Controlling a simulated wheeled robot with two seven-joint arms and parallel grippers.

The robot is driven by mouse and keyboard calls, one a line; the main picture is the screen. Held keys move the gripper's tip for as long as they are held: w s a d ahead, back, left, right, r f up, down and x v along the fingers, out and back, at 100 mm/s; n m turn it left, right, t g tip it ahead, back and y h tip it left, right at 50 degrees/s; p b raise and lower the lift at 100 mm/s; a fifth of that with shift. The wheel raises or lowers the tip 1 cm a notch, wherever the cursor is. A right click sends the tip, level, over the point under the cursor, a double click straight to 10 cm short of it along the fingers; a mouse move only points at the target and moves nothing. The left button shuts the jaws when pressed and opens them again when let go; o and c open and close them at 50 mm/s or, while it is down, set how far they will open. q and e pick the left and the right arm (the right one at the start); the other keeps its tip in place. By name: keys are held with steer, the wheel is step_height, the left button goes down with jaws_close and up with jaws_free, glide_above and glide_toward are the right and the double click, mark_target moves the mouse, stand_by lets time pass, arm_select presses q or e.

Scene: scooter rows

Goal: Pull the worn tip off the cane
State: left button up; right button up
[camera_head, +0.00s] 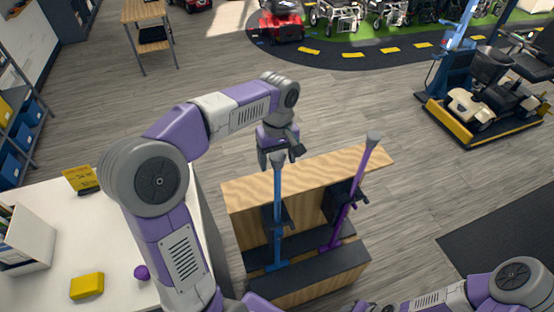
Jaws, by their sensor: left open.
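A blue cane (278,212) stands upright, tip end up, in a wooden stand (245,193). Its grey tip (277,160) is at the top. A purple cane (352,195) stands tilted to its right in the same stand, with a grey tip (373,139) at its top. I cannot tell from here which tip is worn. My left gripper (281,156) is open, pointing down at the top of the blue cane. Its fingers show on either side of the blue cane's tip; whether they touch it is unclear. My right arm shows at the lower right, its gripper out of view.
A white table (115,235) on the left holds a yellow block (87,286), a purple ball (141,272), a yellow sign (80,180) and a white holder (28,240). A scooter (490,95) stands on a platform at the right.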

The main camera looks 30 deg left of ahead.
mark_target(277, 155)
stand_by(0.7)
arm_select(q)
steer(key=shift+c, duration=0.3)
jaws_close()
steer(key=shift+r+p, duration=2.7)
steer(key=shift+r, duration=0.35)
steer(key=shift+r+p, duration=0.3)
steer(key=shift+r, duration=2.15)
